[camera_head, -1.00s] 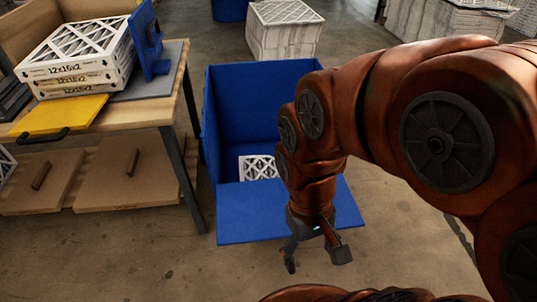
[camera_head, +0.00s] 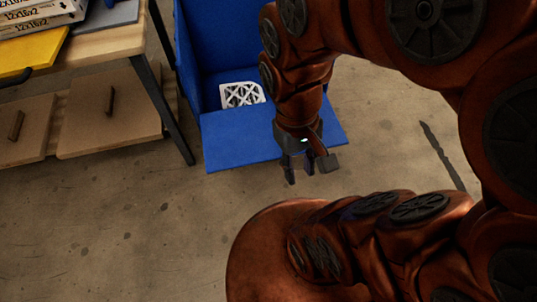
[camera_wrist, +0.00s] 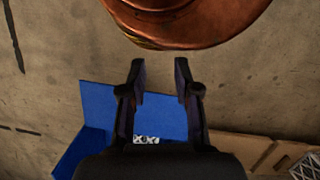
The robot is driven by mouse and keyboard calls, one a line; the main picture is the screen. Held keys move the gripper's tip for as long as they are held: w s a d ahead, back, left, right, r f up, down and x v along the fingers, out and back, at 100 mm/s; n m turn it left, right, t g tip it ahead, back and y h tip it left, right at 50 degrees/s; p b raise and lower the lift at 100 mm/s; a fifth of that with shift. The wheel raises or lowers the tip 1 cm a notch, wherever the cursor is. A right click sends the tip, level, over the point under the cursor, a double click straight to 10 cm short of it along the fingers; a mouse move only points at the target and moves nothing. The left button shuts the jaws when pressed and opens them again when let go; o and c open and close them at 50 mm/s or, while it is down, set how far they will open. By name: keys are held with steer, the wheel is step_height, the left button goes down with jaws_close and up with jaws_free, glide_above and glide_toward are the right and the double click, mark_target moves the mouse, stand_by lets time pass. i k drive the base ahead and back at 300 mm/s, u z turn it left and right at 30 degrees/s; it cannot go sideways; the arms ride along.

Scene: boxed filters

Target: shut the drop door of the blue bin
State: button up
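The blue bin (camera_head: 192,58) stands open at the front. Its drop door (camera_head: 240,142) is folded down and lies out flat toward me, low near the floor. A white filter (camera_head: 242,95) lies inside the bin. My gripper (camera_head: 309,172) hangs at the door's front edge, toward its right half, and hides part of it. In the wrist view, my gripper (camera_wrist: 160,72) has its two fingers apart with nothing between them. The drop door (camera_wrist: 105,100) shows there behind the fingers; I cannot tell whether they touch it.
A wooden table (camera_head: 105,42) with a yellow panel (camera_head: 30,53) and boxed filters (camera_head: 40,18) stands left of the bin. Its dark leg (camera_head: 165,110) is close to the bin's left side. Brown boards (camera_head: 110,112) sit below it. The floor in front is clear.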

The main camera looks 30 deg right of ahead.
mark_target(236, 138)
steer(key=z, duration=1.8)
steer(key=k, duration=1.2)
steer(key=u, duration=2)
